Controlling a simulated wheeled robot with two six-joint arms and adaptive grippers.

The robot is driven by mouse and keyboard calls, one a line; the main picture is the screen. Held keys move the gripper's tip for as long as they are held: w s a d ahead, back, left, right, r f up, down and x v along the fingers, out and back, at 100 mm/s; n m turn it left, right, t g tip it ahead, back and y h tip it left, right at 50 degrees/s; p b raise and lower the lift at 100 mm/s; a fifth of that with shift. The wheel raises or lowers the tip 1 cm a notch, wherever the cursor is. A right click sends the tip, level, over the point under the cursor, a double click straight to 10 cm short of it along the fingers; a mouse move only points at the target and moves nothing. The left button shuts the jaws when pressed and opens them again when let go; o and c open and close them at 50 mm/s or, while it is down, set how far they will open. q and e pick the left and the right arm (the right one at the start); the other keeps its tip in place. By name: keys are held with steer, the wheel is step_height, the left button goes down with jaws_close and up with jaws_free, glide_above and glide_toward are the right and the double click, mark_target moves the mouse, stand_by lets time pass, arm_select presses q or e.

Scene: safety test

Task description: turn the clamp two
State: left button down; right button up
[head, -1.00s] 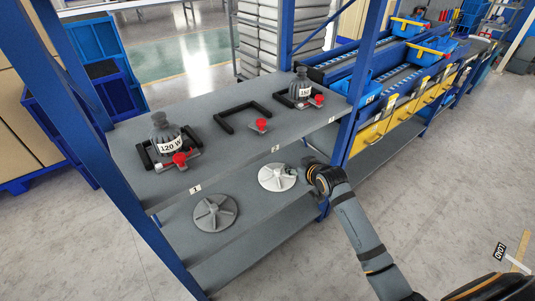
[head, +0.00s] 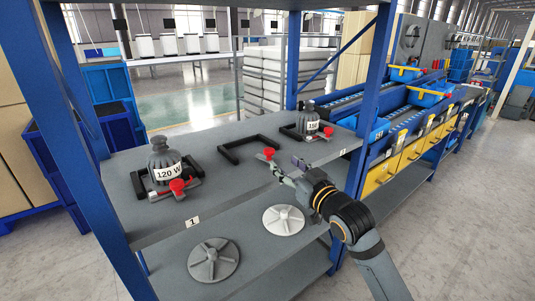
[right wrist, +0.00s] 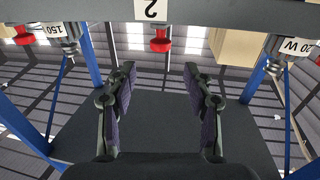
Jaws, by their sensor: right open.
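Clamp two is the middle one on the upper shelf, with a red knob (head: 268,153) beside an empty black U-shaped bracket (head: 250,148). My right gripper (head: 280,174) is at the shelf's front edge, just in front of the red knob. In the right wrist view the gripper (right wrist: 158,85) is open and empty, fingers spread. The label "2" (right wrist: 152,9) and the red knob (right wrist: 160,42) appear upside down ahead, between the finger directions and apart from them. In the head view my gripper hides label 2. My left gripper is not in view.
A blue post (head: 373,90) stands right of my gripper.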

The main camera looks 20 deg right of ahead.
mark_target(270, 154)
steer(key=x, duration=1)
steer(key=shift+b, duration=0.3)
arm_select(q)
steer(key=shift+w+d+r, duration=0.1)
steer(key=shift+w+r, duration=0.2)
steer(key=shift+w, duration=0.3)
arm_select(e)
steer(key=shift+c, duration=0.4)
jaws_close()
steer(key=shift+p, duration=0.3)
steer(key=m+h+p, duration=0.1)
steer(key=h+p, duration=0.1)
steer(key=m+h+p, duration=0.1)
steer(key=p, duration=0.1)
steer(key=shift+w+a+r+m+h, duration=0.1)
steer(key=shift+m+h, duration=0.2)
steer(key=shift+h, duration=0.1)
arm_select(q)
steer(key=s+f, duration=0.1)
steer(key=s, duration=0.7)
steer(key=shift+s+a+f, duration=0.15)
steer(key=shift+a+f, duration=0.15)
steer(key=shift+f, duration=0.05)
arm_select(e)
steer(key=shift+f+h, duration=0.2)
steer(key=shift+h, duration=0.3)
